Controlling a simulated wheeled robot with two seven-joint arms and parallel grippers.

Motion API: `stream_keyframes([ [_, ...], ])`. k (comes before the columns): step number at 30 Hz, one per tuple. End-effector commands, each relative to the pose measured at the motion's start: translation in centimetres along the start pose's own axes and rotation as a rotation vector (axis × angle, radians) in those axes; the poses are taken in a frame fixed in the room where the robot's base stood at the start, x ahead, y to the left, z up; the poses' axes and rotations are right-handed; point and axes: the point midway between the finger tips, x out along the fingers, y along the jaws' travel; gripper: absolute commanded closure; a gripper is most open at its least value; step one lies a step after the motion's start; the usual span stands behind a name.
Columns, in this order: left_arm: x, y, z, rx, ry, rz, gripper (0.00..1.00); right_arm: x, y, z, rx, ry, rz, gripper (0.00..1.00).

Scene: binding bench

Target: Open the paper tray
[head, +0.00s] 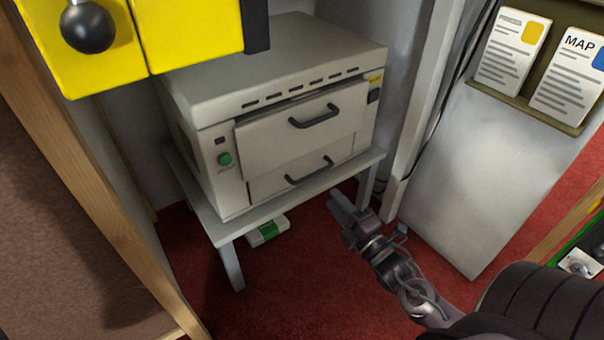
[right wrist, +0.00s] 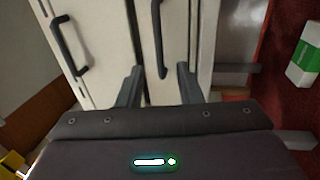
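A pale grey printer-like machine (head: 290,80) stands on a low grey table. Its front has an upper panel (head: 300,140) with a dark handle (head: 314,117) and a lower tray front (head: 262,188) with a dark handle (head: 310,173). The upper panel stands a little proud; the lower front looks shut. Which one is the paper tray is not marked. My right gripper (head: 340,203) is in front of the machine, low on its right. In the right wrist view my right gripper (right wrist: 159,85) is open, with the lower handle (right wrist: 157,40) lined up between its fingers; contact cannot be told. My left gripper is out of view.
The low table (head: 232,262) carries the machine; a white and green box (head: 268,232) lies on the red floor by it. A yellow unit with a black knob (head: 88,28) hangs at upper left. A wooden-edged surface (head: 130,205) is left. A grey panel (head: 460,170) stands right.

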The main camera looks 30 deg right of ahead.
Motion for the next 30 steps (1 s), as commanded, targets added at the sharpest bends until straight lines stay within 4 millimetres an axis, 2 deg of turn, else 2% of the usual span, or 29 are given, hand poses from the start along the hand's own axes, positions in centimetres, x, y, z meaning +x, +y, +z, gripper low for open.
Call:
stream_keyframes([
  [12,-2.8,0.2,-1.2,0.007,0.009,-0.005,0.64,6.0,-0.2,0.0,0.000,0.001,0.006,0.68],
  [15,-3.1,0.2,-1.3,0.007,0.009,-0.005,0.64,6.9,-0.2,0.0,0.001,0.001,0.003,0.68],
  [26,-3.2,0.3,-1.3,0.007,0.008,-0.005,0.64,7.6,0.0,0.0,0.001,0.000,0.000,0.68],
  [30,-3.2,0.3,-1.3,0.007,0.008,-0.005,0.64,7.5,0.0,0.0,0.001,0.000,0.000,0.85],
])
